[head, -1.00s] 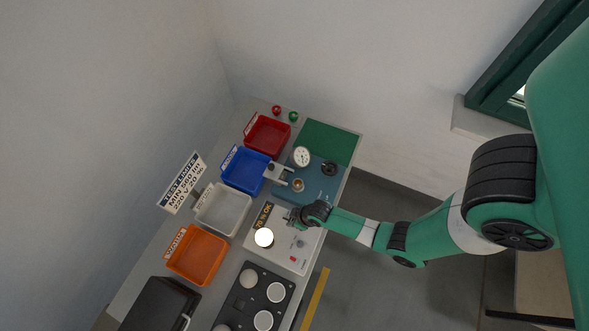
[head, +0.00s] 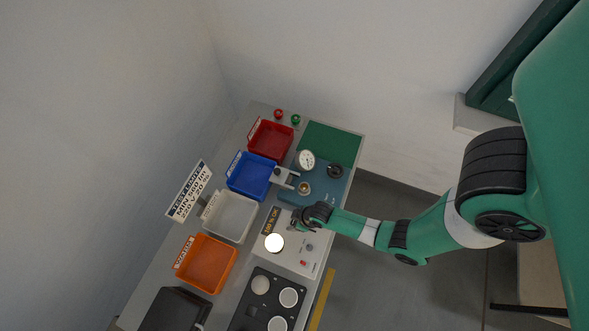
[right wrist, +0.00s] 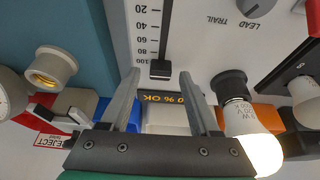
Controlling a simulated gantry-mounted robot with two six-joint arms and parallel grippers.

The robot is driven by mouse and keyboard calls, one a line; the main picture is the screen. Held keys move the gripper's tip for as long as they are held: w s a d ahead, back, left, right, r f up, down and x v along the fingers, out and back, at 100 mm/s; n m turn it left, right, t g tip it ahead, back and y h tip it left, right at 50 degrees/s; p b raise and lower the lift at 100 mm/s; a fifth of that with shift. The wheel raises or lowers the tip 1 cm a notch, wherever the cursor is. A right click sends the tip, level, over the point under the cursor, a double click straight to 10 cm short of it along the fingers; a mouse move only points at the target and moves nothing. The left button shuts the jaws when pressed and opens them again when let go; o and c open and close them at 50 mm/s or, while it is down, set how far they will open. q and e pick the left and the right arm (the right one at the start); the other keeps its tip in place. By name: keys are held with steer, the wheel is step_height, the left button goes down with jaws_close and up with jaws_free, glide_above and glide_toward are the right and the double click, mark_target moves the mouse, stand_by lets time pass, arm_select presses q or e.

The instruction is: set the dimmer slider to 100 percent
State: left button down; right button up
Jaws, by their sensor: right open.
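The dimmer slider's black knob (right wrist: 161,69) sits at the lower end of its slot in the right wrist view, beside or just past the 100 mark of the printed scale (right wrist: 145,34). An amber display (right wrist: 166,99) below it shows "0 % OK", its left part hidden by a finger. My right gripper (right wrist: 160,76) is open, with its fingertips apart on either side of the knob in that view; I cannot tell if they touch it. In the head view my right gripper (head: 301,219) is over the white test panel (head: 290,257), hiding the slider. My left gripper is not in view.
A lit bulb (head: 274,243) stands in the panel's socket, close to the right gripper. The blue fixture (head: 322,190) with a gauge lies beyond the panel. A black tray (head: 251,307) lies on the near side, coloured bins to the left.

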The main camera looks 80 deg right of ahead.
steer(key=p+v, duration=0.6)
steer(key=v, duration=0.5)
steer(key=shift+r, duration=0.3)
